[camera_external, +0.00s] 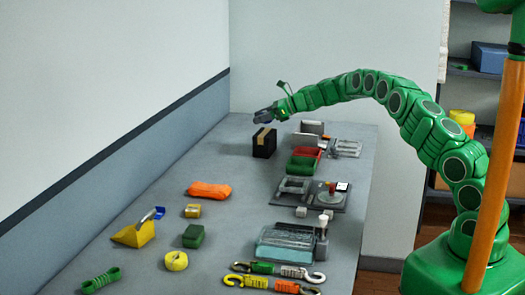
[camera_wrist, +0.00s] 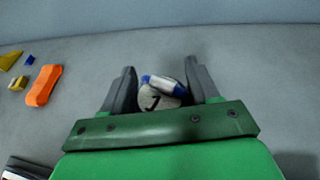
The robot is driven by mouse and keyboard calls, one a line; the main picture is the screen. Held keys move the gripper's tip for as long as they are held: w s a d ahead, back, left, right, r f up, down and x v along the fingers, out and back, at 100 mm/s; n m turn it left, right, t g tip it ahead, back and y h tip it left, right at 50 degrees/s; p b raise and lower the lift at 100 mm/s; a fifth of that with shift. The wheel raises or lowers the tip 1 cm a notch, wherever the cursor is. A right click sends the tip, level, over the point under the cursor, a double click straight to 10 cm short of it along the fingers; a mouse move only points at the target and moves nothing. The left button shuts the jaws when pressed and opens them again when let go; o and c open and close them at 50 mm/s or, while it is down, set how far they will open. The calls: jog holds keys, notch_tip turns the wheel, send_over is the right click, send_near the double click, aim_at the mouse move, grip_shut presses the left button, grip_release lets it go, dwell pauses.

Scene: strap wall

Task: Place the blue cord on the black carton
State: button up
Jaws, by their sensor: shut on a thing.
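The black carton (camera_external: 264,143) stands upright at the far end of the grey table, with a tan tape strip on it. My gripper (camera_external: 263,117) is just above the carton in the external view; I cannot tell whether what it holds touches the carton. In the wrist view my gripper (camera_wrist: 160,76) has its two dark fingers around the blue cord (camera_wrist: 148,80), a small bundle with blue and whitish parts and a rounded grey part below. The cord is mostly hidden by the gripper in the external view. I cannot make out the carton in the wrist view.
An orange bundle (camera_external: 209,189), a yellow wedge (camera_external: 134,234) and small yellow and green pieces lie on the left. Red and green trays (camera_external: 303,160) and grey fixtures line the right side. Hooked straps (camera_external: 278,269) lie at the front. The wall bounds the left.

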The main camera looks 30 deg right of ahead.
aim_at(260, 132)
jog(key=shift+w+a+f, duration=0.1)
jog(key=shift+w+f, duration=0.25)
jog(key=shift+f, duration=1.55)
jog(key=o, duration=1.1)
jog(key=shift+f, duration=0.1)
jog(key=shift+v, duration=6.05)
jog(key=shift+s+a, duration=0.1)
